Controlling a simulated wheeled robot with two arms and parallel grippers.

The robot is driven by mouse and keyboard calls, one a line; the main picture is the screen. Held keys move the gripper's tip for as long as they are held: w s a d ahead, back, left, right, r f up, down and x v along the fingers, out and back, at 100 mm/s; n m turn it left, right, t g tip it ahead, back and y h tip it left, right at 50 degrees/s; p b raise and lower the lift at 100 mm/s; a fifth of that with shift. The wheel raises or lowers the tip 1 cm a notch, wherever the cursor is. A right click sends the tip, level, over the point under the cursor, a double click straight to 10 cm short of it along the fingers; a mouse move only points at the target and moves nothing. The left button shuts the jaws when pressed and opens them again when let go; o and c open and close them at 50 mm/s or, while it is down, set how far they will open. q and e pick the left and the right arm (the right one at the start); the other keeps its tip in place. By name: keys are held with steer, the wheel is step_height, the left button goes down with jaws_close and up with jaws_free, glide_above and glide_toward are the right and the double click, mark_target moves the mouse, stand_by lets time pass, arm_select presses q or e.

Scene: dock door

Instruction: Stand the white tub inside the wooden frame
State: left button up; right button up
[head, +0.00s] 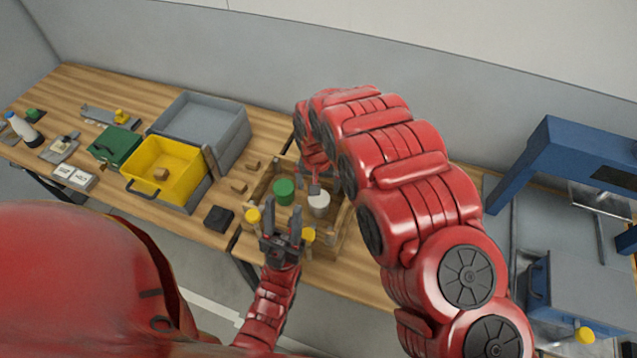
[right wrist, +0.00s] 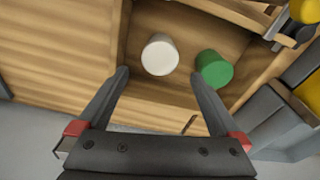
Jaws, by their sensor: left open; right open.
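The white tub (head: 319,204) stands upright inside the wooden frame (head: 341,232), to the right of a green tub (head: 284,191). In the right wrist view the white tub (right wrist: 160,55) stands on the wooden surface, with frame walls around it. My right gripper (right wrist: 158,76) is open and empty; the white tub is just beyond its fingertips, between their lines, and looks apart from them. In the head view the right arm hides part of the frame's far side. My left gripper (head: 282,222) is open and empty, above the frame's near side.
Yellow knobs (head: 253,216) sit at the frame's near side. Left of it are a black block (head: 218,220), small wooden blocks (head: 238,187), a yellow bin (head: 152,189) and a grey bin (head: 243,136). A blue machine frame (head: 535,160) stands at the right.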

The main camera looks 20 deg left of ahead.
steer(key=shift+s+r+p, duration=0.2)
steer(key=shift+r+p, duration=0.9)
steer(key=shift+r, duration=0.1)
